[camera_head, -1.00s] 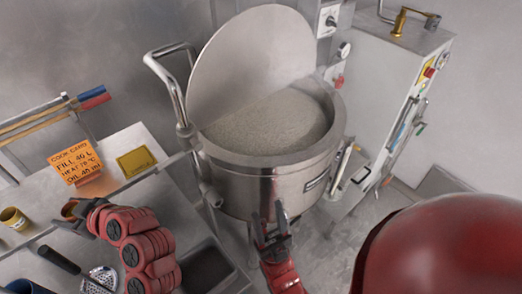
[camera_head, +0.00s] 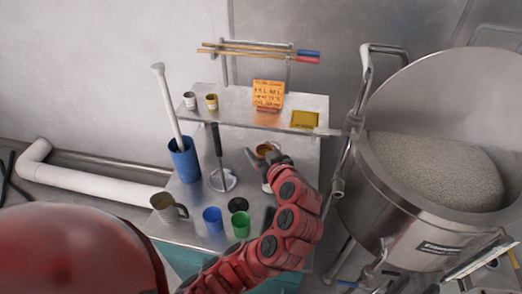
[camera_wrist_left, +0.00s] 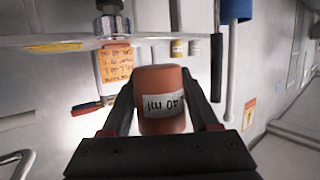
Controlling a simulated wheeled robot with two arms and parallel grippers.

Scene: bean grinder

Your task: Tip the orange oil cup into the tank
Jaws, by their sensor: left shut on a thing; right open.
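The orange oil cup (camera_head: 265,149) is in my left gripper (camera_head: 270,160), above the steel bench below the orange card. In the left wrist view the cup (camera_wrist_left: 160,90) sits between both fingers, its white label reading 40 ml upside down. Its opening faces up in the head view and looks brown inside. The big steel tank (camera_head: 425,232) stands to the right, with its lid tilted up and a grey, grainy-looking fill. The cup is well left of the tank.
The shelf holds an orange card (camera_head: 268,95), a yellow pad (camera_head: 304,119) and small cups. The bench holds a blue container (camera_head: 184,160), a whisk-like tool (camera_head: 222,178), a metal jug (camera_head: 164,208), a blue cup (camera_head: 213,219) and a green cup (camera_head: 240,224). The tank's handle rail (camera_head: 365,75) stands between bench and tank.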

